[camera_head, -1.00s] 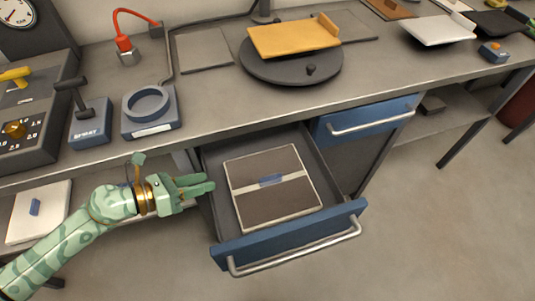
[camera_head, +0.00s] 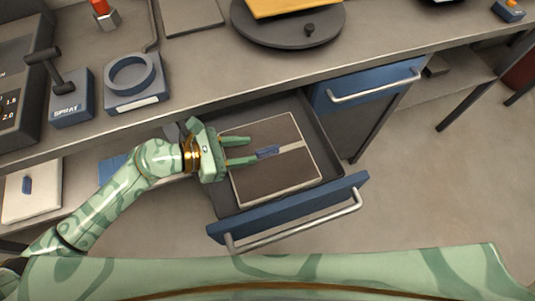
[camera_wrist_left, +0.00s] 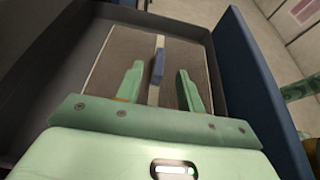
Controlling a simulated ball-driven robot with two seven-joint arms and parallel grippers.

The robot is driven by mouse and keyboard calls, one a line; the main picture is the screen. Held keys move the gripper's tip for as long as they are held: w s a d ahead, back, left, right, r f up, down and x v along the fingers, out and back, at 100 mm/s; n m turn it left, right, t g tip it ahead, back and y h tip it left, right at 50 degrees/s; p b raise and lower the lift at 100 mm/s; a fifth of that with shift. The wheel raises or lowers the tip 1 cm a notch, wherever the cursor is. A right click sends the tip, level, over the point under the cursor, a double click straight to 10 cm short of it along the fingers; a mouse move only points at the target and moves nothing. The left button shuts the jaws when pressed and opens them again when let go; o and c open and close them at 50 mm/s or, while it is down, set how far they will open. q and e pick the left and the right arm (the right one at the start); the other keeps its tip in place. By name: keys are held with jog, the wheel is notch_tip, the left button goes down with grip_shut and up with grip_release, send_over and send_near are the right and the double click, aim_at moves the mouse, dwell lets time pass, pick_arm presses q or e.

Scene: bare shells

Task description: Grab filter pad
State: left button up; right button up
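The filter pad, a flat brown square (camera_head: 290,178) with a pale rim, a pale strap across it and a small blue tab (camera_head: 268,152), lies in the open drawer (camera_head: 335,150). My left gripper (camera_head: 252,150) is open over the pad's left part, its two fingers pointing at the tab. In the left wrist view the tab (camera_wrist_left: 157,68) shows between the two fingers of the gripper (camera_wrist_left: 160,75), with gaps on both sides. I cannot tell how far above the pad the fingers are. My right gripper is not in view.
The drawer's blue front (camera_head: 290,205) with its metal handle stands on the near side. A shut blue drawer (camera_head: 365,85) is to the right. The bench edge runs above the open drawer. A white pad (camera_head: 32,190) lies on the lower shelf at left.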

aim_at(268, 149)
pick_arm(q)
jog(key=shift+x, duration=1.05)
jog(key=x, duration=0.2)
jog(key=b+x, duration=0.1)
jog(key=x, duration=0.1)
jog(key=shift+d+f+b, duration=0.2)
jog(key=shift+f+b, duration=0.1)
jog(key=shift+f, duration=0.05)
jog(key=shift+w+d+f, duration=0.1)
jog(key=shift+w+d, duration=0.1)
jog(key=shift+d, duration=0.2)
jog(key=shift+c, duration=0.4)
grip_shut()
